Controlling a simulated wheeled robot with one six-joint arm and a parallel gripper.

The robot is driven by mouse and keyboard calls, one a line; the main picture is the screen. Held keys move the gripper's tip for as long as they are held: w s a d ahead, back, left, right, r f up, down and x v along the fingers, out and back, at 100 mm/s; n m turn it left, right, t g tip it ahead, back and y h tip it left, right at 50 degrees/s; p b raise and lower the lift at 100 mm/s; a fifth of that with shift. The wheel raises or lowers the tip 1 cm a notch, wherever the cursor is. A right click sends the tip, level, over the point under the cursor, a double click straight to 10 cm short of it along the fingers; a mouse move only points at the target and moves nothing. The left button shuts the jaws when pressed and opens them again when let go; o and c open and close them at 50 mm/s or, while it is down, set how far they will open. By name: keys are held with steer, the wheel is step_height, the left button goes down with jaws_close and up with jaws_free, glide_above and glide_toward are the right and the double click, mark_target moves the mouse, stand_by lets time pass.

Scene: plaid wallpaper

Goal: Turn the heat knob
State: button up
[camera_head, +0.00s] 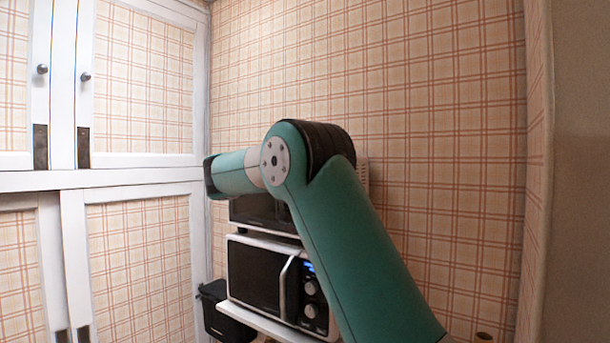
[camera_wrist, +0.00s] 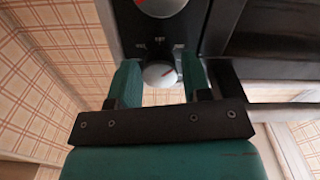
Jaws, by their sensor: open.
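A white appliance (camera_head: 275,280) with a dark door stands at the centre of the head view. Its control panel on the right has a blue display and two round silvery knobs, an upper one (camera_head: 311,287) and a lower one (camera_head: 311,310). Another knob (camera_wrist: 162,6) with a red mark is cut off at the top. I cannot tell which is the heat knob. The head view hides my gripper.
A second dark appliance (camera_head: 262,212) sits above, partly behind my arm. A black bin (camera_head: 219,315) stands at lower left. White-framed cupboards (camera_head: 140,175) line the left, and a plaid wall (camera_head: 430,130) is behind.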

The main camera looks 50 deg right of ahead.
steer(key=c, duration=0.6)
steer(key=shift+c, duration=0.2)
steer(key=shift+r+n, duration=0.1)
steer(key=shift+n, duration=0.3)
steer(key=shift+n+p, duration=7)
steer(key=shift+n, duration=1.4)
